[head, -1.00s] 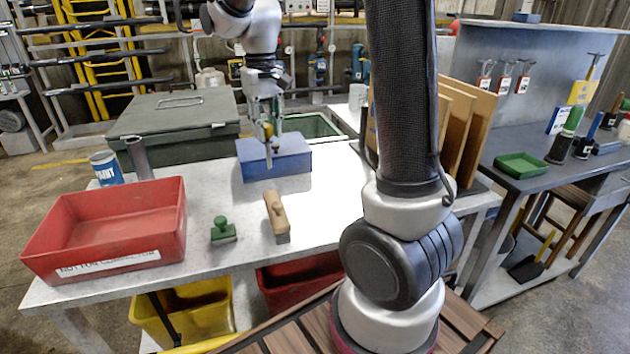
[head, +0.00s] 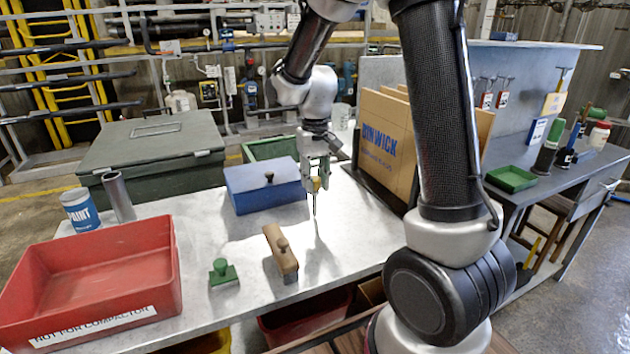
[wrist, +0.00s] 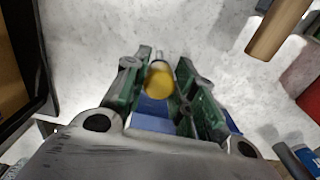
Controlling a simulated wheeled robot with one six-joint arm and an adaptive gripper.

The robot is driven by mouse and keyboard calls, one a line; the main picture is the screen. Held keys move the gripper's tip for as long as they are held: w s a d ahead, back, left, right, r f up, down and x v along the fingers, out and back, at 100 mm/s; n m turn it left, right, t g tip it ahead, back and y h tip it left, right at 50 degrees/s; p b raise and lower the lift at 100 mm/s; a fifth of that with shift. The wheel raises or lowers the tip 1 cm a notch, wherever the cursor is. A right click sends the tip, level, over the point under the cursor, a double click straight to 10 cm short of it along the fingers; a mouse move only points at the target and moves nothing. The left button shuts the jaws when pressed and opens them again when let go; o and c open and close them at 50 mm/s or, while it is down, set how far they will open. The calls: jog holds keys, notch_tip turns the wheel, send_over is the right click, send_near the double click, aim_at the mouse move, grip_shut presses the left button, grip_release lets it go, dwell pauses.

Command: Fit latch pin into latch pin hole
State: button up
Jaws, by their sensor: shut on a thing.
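My gripper (head: 316,172) is shut on a thin upright tool with a yellow grip and a narrow metal shaft, which looks like the latch pin (head: 316,184). The shaft points down over the grey worktable, just right of the blue box. Whether its tip touches the tabletop is unclear. In the wrist view, the yellow end of the latch pin (wrist: 159,82) sits between the green fingers of my gripper (wrist: 162,64). I cannot make out a latch pin hole in either view.
The blue box (head: 262,196) with a dark knob lies left of my gripper. A brush-like wooden block (head: 281,251), green stamp-like tool (head: 222,272) and red bin (head: 95,265) are on the worktable (head: 345,262). Cardboard panels (head: 385,140) stand to the right.

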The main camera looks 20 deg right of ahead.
jog(key=shift+f, duration=0.2)
jog(key=o, duration=1)
